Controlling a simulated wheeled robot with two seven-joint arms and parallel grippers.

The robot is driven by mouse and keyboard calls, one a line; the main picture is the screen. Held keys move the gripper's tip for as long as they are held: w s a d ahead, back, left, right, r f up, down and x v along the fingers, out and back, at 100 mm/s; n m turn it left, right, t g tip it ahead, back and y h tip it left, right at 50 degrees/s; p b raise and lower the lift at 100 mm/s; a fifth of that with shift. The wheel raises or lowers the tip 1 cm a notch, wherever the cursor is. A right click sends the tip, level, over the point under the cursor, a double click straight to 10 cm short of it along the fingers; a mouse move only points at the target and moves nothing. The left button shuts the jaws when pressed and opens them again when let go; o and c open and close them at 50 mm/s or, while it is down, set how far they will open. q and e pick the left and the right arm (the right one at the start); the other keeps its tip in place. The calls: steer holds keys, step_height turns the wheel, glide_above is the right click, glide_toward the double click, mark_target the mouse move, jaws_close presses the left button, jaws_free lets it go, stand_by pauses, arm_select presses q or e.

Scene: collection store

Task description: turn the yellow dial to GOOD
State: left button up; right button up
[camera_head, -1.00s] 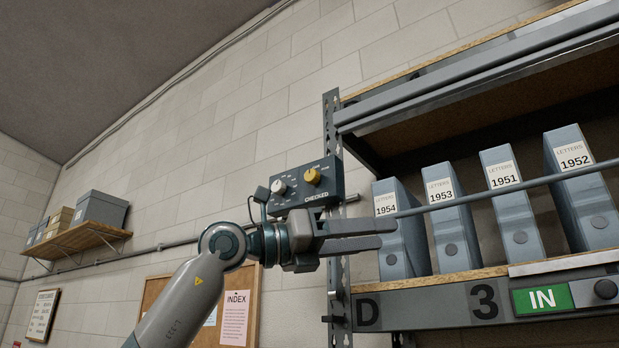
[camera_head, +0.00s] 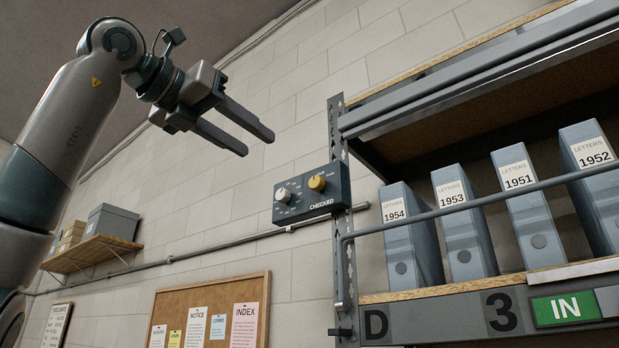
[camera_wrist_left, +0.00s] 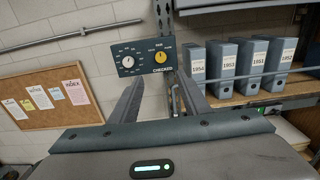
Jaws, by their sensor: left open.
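The yellow dial (camera_head: 317,183) sits on the right of a dark grey-blue panel (camera_head: 290,211) marked CHECKED, beside a white dial (camera_head: 283,195). The panel is fixed by the shelf post. My left gripper (camera_head: 258,142) is up and to the left of the panel, apart from it, with its two fingers spread and nothing between them. In the left wrist view the yellow dial (camera_wrist_left: 160,57) shows beyond the open fingers (camera_wrist_left: 160,98), slightly above them. The small lettering round the yellow dial is too small to read. My right gripper is not in view.
A shelf rack with several blue letter boxes (camera_head: 465,225) and a rail (camera_head: 480,200) stands right of the panel. A cork notice board (camera_head: 262,285) hangs below it. A wall shelf with boxes (camera_head: 110,222) is at far left. The space before the panel is free.

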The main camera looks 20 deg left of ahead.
arm_select(q)
steer(key=shift+w+d, duration=0.1)
steer(key=p, duration=0.7)
glide_toward(314, 181)
steer(key=x, duration=0.7)
steer(key=shift+r, duration=0.2)
steer(key=shift+w+d+f, duration=0.1)
steer(key=shift+w+d, duration=0.1)
steer(key=shift+w, duration=0.4)
steer(key=c, duration=1)
